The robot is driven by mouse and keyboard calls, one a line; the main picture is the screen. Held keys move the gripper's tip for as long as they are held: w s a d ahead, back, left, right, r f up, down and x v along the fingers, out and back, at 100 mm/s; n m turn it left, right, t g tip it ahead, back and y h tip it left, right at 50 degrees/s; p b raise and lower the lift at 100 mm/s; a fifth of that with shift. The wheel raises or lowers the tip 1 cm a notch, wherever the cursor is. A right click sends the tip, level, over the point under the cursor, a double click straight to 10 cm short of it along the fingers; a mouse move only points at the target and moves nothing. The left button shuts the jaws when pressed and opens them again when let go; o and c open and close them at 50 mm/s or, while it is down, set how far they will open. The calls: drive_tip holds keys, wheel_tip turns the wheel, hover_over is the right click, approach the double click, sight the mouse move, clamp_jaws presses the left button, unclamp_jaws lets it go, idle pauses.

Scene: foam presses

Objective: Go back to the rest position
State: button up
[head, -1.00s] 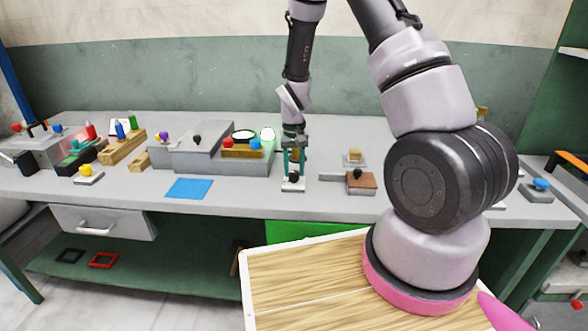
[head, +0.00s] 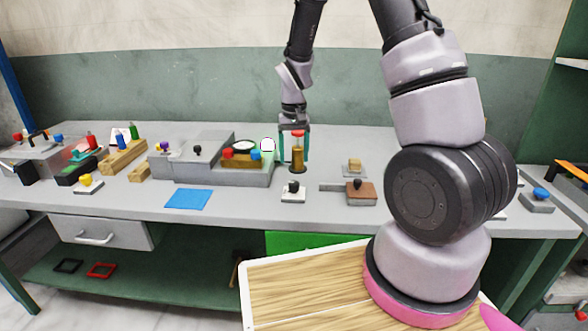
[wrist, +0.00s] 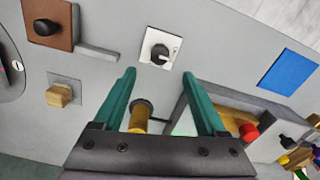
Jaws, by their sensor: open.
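My gripper (head: 294,155) is above the grey bench in the head view, its two green fingers pointing down and spread apart. The wrist view shows the same open gripper (wrist: 165,95) with nothing held between its fingertips. A black knob on a white square plate (head: 293,190) sits on the bench just in front of the gripper; it also shows beyond the fingertips in the wrist view. A yellow post with a red top (head: 298,152) shows between the fingers in the head view, and whether it stands behind them is hard to tell.
A brown block with a black knob (head: 361,192) and a tan knob (head: 354,167) lie to the right. The grey stepped housing (head: 200,160) and a blue sheet (head: 188,198) lie to the left. A drawer (head: 95,235) is under the bench. The wall behind is bare.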

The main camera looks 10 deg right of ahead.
drive_tip(key=shift+r, duration=1.05)
drive_tip(key=s+d+r+m+t+y, duration=0.1)
drive_tip(key=s+d+r+t, duration=0.15)
drive_tip(key=r, duration=0.65)
drive_tip(key=s+d+r+m+t, duration=0.1)
drive_tip(key=s+r, duration=0.3)
drive_tip(key=r, duration=0.5)
drive_tip(key=s+d+r+t, duration=0.1)
drive_tip(key=s+r+t, duration=0.1)
drive_tip(key=s+r, duration=0.3)
drive_tip(key=s+d+r+m+t+y, duration=0.1)
drive_tip(key=s+r, duration=0.4)
drive_tip(key=s, duration=0.5)
drive_tip(key=shift+s+d+r+t, duration=0.2)
drive_tip(key=shift+s+r+t, duration=0.05)
drive_tip(key=shift+r+t, duration=0.1)
